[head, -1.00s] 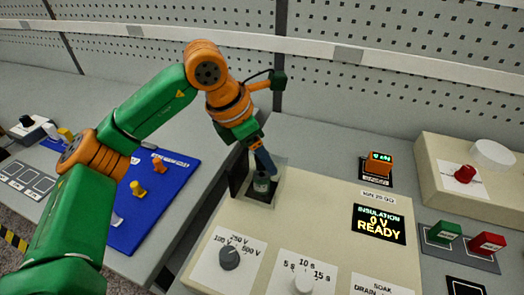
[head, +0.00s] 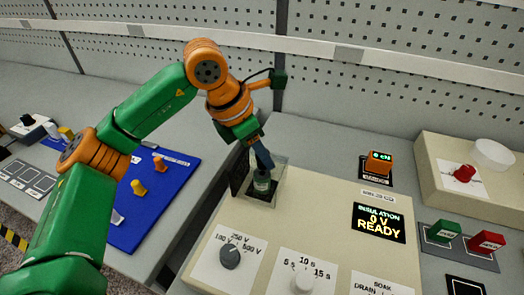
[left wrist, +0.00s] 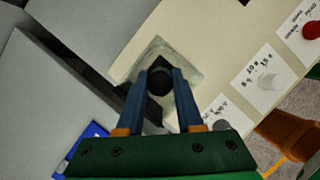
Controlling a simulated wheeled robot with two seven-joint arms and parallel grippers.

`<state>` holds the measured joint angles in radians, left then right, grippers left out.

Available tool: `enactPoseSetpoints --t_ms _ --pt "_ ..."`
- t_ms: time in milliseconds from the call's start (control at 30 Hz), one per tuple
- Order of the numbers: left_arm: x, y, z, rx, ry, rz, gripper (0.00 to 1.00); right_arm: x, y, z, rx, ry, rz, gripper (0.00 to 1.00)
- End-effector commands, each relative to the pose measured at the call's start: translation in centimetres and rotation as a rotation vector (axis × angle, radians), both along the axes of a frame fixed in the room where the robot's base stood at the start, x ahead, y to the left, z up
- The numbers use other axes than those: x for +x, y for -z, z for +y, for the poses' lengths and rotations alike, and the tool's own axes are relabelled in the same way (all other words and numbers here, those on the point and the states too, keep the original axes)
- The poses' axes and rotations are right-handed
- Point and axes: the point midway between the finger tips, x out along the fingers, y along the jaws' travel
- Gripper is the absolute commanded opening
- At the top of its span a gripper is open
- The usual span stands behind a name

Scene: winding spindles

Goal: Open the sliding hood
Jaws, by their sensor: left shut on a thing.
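The sliding hood (head: 280,172) is a clear box at the back left corner of the cream console, with a dark panel (head: 240,172) at its left side. A grey-green cylinder (head: 262,185) shows through it on a dark base. My left gripper (head: 265,166) reaches down to the hood from above, its blue fingers shut. In the left wrist view the fingers (left wrist: 160,82) close on both sides of a dark round knob (left wrist: 160,80), with the clear square hood (left wrist: 152,52) around it. The exact contact is hard to see. My right gripper is in neither view.
Green (head: 444,230) and red (head: 487,242) blocks sit right. A blue mat (head: 150,205) lies left, across a gap.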

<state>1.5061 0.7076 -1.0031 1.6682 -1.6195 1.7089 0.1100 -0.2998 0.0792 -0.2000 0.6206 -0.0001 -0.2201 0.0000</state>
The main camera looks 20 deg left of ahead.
Motion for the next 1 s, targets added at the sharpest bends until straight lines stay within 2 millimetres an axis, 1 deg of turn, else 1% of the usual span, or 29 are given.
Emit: enactPoseSetpoints --t_ms 667,767,867,1000 --pt "0.0 -0.1 -0.1 -0.002 0.000 -0.003 0.00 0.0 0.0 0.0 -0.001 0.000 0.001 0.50" --pt "0.0 -0.1 -1.4 -0.001 0.003 -0.003 0.00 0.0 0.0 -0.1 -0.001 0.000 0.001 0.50" --pt "-0.1 -0.1 -4.0 -0.003 0.006 -0.003 0.00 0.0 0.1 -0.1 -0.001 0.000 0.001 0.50" --pt "-0.2 -0.1 -7.9 -0.003 0.005 -0.003 0.00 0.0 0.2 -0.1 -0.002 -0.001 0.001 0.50"
